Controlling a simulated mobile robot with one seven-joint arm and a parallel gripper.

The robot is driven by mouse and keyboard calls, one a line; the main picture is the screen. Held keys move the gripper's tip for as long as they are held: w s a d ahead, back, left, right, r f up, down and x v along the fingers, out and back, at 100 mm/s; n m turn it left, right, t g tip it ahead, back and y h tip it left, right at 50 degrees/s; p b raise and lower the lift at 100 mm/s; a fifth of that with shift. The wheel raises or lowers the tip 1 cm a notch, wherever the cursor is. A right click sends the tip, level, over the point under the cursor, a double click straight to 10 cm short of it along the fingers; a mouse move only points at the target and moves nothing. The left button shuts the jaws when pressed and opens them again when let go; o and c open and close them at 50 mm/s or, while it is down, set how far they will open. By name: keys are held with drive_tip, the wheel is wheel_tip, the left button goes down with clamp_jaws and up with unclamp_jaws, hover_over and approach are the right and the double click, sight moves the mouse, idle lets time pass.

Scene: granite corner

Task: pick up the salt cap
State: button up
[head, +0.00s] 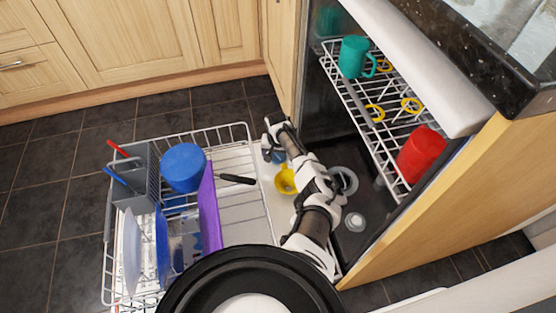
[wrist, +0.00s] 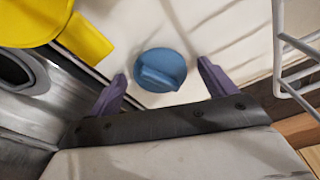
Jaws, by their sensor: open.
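A round blue cap with a raised grip bar, which I take to be the salt cap (wrist: 160,70), lies on the white inner face of the open dishwasher door. In the head view a small patch of blue (head: 278,157) shows there, mostly hidden by my arm. My gripper (wrist: 162,72) is open, its two purple fingers to the left and right of the cap. A gap shows on each side; I cannot tell how far above the door the fingertips are. In the head view my gripper (head: 268,150) is partly hidden by the wrist.
A yellow funnel (head: 286,181) lies close to the cap, at upper left in the wrist view (wrist: 85,38). The pulled-out lower rack (head: 245,135) with dishes stands left. The upper rack (head: 350,105) holds a teal mug (head: 352,56) and red cup (head: 420,154).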

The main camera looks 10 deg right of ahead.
drive_tip(key=shift+f, duration=0.1)
drive_tip(key=c, duration=1.1)
drive_tip(key=shift+o, duration=0.2)
